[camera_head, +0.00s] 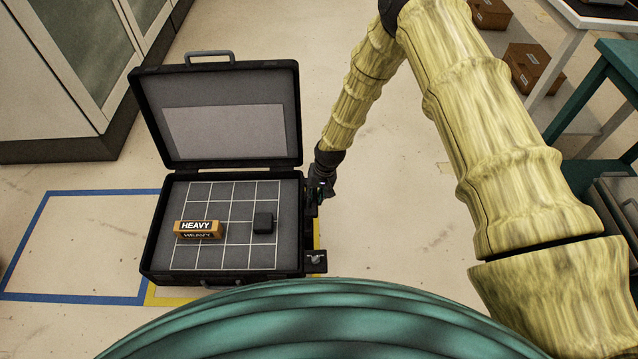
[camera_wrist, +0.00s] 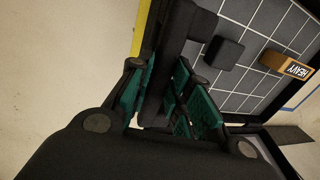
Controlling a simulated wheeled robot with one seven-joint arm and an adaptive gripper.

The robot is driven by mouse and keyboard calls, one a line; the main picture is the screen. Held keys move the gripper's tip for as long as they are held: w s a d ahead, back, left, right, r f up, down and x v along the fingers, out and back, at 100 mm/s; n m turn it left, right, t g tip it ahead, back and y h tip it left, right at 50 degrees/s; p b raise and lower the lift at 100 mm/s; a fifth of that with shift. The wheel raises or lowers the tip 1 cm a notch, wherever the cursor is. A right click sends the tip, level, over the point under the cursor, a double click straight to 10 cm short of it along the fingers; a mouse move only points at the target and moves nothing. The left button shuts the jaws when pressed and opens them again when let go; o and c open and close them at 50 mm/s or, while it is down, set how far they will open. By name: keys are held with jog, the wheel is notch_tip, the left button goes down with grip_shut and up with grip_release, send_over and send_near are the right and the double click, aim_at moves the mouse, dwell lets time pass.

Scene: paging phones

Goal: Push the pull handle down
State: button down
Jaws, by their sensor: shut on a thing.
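An open black case (camera_head: 163,228) lies on the floor, its lid (camera_head: 222,88) raised at the back. My gripper (camera_head: 320,188) is at the case's right side, mostly dark and small in the head view. In the wrist view my gripper (camera_wrist: 166,98) has its teal-padded fingers on both sides of a black bar (camera_wrist: 172,55), which appears to be the pull handle along the case's side. The fingers are shut on this bar. Its far end and exact height are hard to make out. A dark bracket (camera_head: 315,261) juts from the case's front right corner.
An orange block marked HEAVY (camera_head: 198,229) and a small black block (camera_head: 263,222) lie on the case's gridded floor. Cabinets (camera_head: 75,60) stand at the upper left. A green-legged table (camera_head: 595,100) is at the right. Floor right of the case is clear.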

notch_tip(320, 180, down, 8)
jog(key=b, duration=0.2)
jog(key=shift+r, duration=0.25)
jog(key=c, duration=1.3)
grip_release()
jog(key=shift+f, duration=0.15)
notch_tip(320, 180, up, 12)
jog(key=d, duration=0.2)
jog(key=shift+d, duration=0.15)
jog(key=shift+s, duration=0.1)
